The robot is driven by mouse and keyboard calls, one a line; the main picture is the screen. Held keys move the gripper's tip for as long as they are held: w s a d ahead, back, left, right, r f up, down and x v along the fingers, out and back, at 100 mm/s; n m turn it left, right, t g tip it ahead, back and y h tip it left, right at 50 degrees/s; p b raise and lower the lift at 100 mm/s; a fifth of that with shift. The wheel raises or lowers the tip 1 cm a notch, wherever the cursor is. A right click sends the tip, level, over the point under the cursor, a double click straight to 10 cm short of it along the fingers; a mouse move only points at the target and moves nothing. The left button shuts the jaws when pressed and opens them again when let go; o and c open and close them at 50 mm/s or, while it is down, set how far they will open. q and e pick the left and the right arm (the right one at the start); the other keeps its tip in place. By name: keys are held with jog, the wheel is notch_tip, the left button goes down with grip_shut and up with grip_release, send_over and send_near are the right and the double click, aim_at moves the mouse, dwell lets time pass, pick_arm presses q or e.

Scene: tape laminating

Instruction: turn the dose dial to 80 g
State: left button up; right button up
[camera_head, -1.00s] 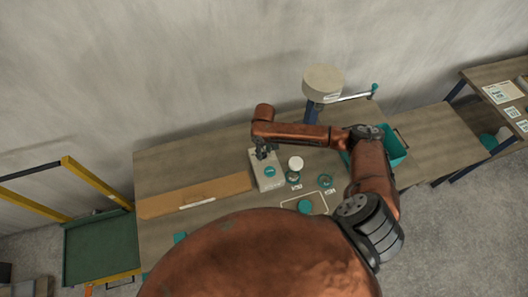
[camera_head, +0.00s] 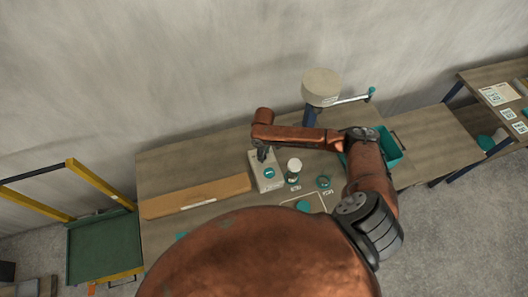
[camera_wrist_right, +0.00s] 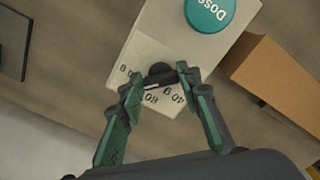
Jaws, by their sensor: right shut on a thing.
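The dose dial (camera_wrist_right: 160,76) is a small black knob with a pale pointer mark, on the pale grey dispenser box (camera_wrist_right: 160,40). My right gripper (camera_wrist_right: 159,74) has its fingers closed on either side of the knob. The printed marks "80" (camera_wrist_right: 151,99) and "40 g" (camera_wrist_right: 174,94) show beside it; another mark is partly hidden by the left finger. The pointer appears to lie near the 80, but I cannot tell its exact setting. In the head view the right gripper (camera_head: 262,153) is at the far end of the box (camera_head: 277,183). My left gripper is not in view.
A teal "Dose" button (camera_wrist_right: 209,8) is on the same box. A long cardboard piece (camera_head: 195,196) lies left of it. A teal bin (camera_head: 391,150) is behind my right arm.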

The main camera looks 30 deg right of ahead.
jog(key=n+p, duration=0.2)
jog(key=n, duration=0.1)
jog(key=shift+r+n, duration=0.15)
jog(key=shift+n, duration=0.25)
jog(key=shift+n+p, duration=0.75)
jog(key=shift+n, duration=0.45)
jog(key=shift+w+n+p, duration=0.1)
jog(key=shift+n+p, duration=0.3)
jog(key=shift+n, duration=0.8)
jog(key=o, duration=1.1)
jog(key=shift+o, duration=0.3)
jog(key=shift+d, duration=0.1)
